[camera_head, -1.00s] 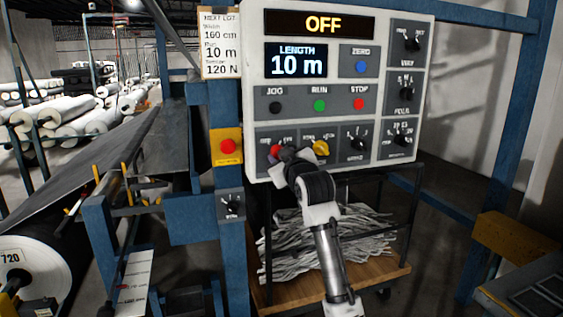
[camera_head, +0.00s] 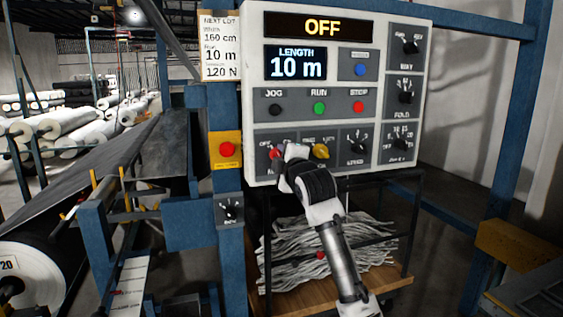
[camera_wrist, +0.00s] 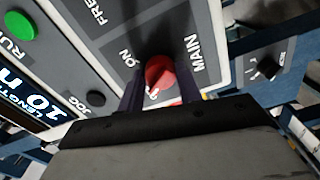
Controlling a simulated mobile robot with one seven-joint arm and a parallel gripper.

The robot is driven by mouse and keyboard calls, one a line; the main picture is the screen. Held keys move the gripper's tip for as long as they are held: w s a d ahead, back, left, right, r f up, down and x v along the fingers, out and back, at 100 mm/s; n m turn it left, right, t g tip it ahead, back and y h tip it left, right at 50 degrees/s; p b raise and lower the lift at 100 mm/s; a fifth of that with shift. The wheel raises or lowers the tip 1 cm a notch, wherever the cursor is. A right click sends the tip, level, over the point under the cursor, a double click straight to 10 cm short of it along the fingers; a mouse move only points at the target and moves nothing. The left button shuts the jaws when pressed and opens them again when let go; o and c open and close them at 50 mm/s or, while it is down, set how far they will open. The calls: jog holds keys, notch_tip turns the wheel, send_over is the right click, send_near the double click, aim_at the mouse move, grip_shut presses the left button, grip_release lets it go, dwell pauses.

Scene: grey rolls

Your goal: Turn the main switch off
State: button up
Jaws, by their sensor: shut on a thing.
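The main switch is a red rotary knob (camera_wrist: 160,72) at the lower left of the white control panel (camera_head: 253,100). In the head view the red knob (camera_head: 274,154) shows only partly, beside my gripper (camera_head: 281,153). In the wrist view my gripper (camera_wrist: 160,90) has one dark finger on each side of the knob and is shut on it. The labels MAIN and ON are readable there; the other position label is hidden. The panel's top display (camera_head: 320,27) reads OFF.
A yellow knob (camera_head: 320,151) sits just right of the red one. Black, green and red buttons lie above. A red emergency button (camera_head: 227,149) on a yellow plate is left of the panel. A cart with grey strips (camera_head: 320,250) stands below.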

jog(key=shift+n, duration=1.1)
jog(key=o, duration=1)
jog(key=b+v, duration=0.3)
jog(key=v, duration=1.1)
jog(key=shift+b, duration=0.35)
jog(key=shift+w+a, duration=0.1)
jog(key=shift+a, duration=0.05)
